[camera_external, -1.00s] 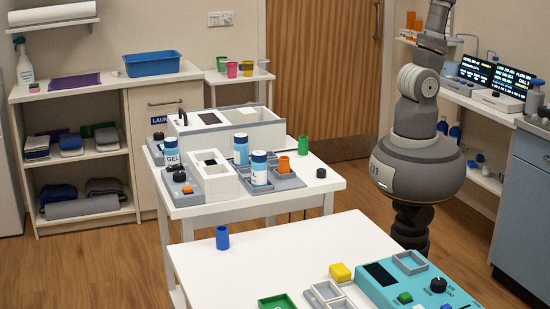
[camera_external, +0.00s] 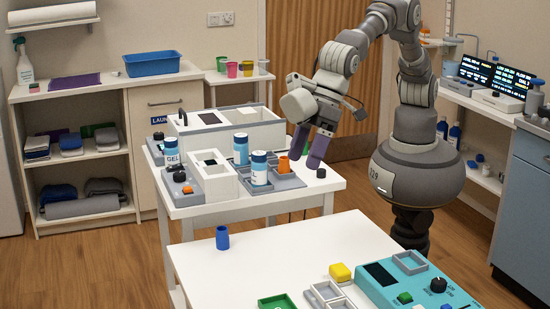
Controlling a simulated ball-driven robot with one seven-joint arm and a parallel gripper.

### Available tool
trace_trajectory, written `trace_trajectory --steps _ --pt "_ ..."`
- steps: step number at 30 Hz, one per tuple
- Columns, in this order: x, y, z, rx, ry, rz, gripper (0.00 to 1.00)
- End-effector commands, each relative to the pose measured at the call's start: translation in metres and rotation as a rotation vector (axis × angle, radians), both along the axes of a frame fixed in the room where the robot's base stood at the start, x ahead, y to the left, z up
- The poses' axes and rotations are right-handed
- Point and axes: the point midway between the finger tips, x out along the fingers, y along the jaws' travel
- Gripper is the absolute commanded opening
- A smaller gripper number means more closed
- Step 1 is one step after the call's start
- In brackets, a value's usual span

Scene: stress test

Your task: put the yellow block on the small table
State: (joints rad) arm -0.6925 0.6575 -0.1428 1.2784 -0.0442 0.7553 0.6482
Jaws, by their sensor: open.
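The yellow block (camera_external: 340,272) lies on the white front table (camera_external: 270,262), near its right side, beside a teal device. A small white side table (camera_external: 240,76) stands against the back wall with several cups on it; I cannot tell for sure whether it is the small table meant. My gripper (camera_external: 305,160) hangs over the right end of the middle table (camera_external: 255,198), pointing down with its purple fingers apart. It holds no yellow block and is well away from it.
The teal device (camera_external: 380,292), grey trays (camera_external: 322,293), a green tray (camera_external: 278,302) and a blue cup (camera_external: 222,238) share the front table. The middle table carries bottles (camera_external: 259,168), an orange cup (camera_external: 283,164) and white boxes. The front table's centre is clear.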

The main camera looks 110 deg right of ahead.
Motion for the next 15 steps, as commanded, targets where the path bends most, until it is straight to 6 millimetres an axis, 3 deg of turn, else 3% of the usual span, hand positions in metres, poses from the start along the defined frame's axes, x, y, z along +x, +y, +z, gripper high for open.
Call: trace_trajectory --steps 1,3,6,10,15 --pt "-0.017 0.028 -0.05 -0.041 0.054 0.011 0.83" --pt "-0.038 0.054 -0.1 -0.085 0.106 0.01 0.83" --pt "-0.062 0.074 -0.149 -0.135 0.149 0.005 0.83" --pt "-0.075 0.084 -0.178 -0.161 0.17 0.002 0.83" --pt "-0.07 0.084 -0.201 -0.164 0.173 0.0 0.83"
